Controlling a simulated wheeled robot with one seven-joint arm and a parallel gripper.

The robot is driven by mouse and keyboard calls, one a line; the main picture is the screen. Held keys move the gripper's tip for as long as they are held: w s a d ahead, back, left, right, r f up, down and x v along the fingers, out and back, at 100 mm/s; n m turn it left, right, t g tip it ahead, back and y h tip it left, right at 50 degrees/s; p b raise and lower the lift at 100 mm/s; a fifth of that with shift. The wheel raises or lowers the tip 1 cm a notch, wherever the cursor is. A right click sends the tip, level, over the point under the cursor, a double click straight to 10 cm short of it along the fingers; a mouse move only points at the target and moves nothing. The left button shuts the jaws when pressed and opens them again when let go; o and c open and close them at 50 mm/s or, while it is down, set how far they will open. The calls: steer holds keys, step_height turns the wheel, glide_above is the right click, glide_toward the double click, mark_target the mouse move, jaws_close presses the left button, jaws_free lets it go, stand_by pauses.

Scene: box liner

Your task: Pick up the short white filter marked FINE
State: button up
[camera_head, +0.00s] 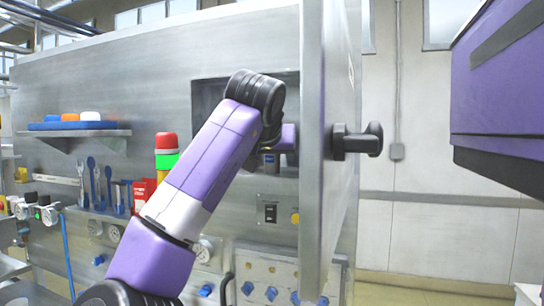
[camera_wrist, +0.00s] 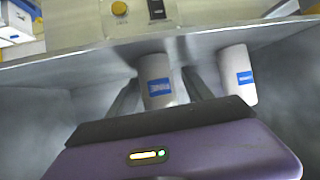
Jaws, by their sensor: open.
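Two white cylinders with blue labels show in the wrist view. One filter (camera_wrist: 158,75) stands between the two dark fingers of my gripper (camera_wrist: 161,84); the other filter (camera_wrist: 238,72) is to the right, outside the fingers. The labels are too blurred to read, so I cannot tell which is marked FINE. In the head view, my arm reaches into the recess (camera_head: 207,97) of the metal cabinet, and my gripper is mostly hidden.
An open metal door (camera_head: 313,130) with a black knob (camera_head: 358,140) stands close right of my arm. A shelf (camera_head: 75,133) with blue, orange and white caps is at left. A red-green-yellow stack light (camera_head: 166,150) stands near my arm. A switch (camera_head: 270,212) sits below the recess.

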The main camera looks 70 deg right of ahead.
jaws_close()
stand_by(0.4)
